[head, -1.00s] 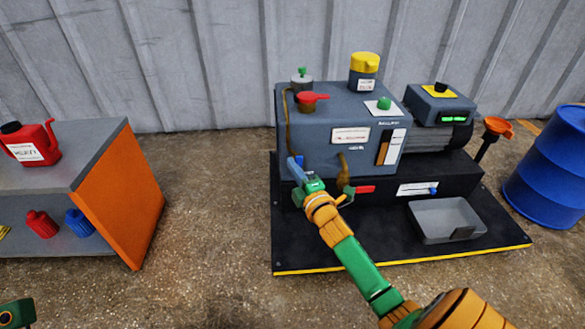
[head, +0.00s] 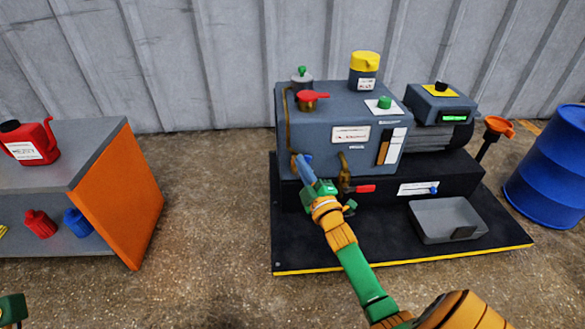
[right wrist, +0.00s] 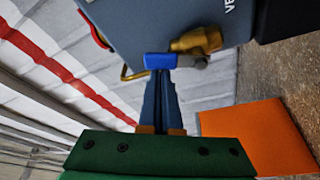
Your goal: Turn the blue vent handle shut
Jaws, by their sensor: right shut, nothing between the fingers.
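The blue vent handle (right wrist: 160,61) shows in the right wrist view as a short lever on a grey pivot beside a brass valve body (right wrist: 196,40). It lies crosswise in front of my right fingertips (right wrist: 163,76), which are together and empty, at or very near its edge; I cannot tell if they touch. In the head view my right gripper (head: 306,170) is at the lower left front of the grey pump housing (head: 318,120). There the handle is hard to separate from the blue fingers. A green part of my left gripper (head: 12,308) shows at the lower left corner, fingers not visible.
A red-handled lever (head: 362,188) sits just right of my right gripper. A grey tray (head: 440,236) lies on the black base (head: 330,258). A blue drum (head: 552,165) stands at right, an orange-sided bench (head: 120,198) at left. Bare floor lies between bench and base.

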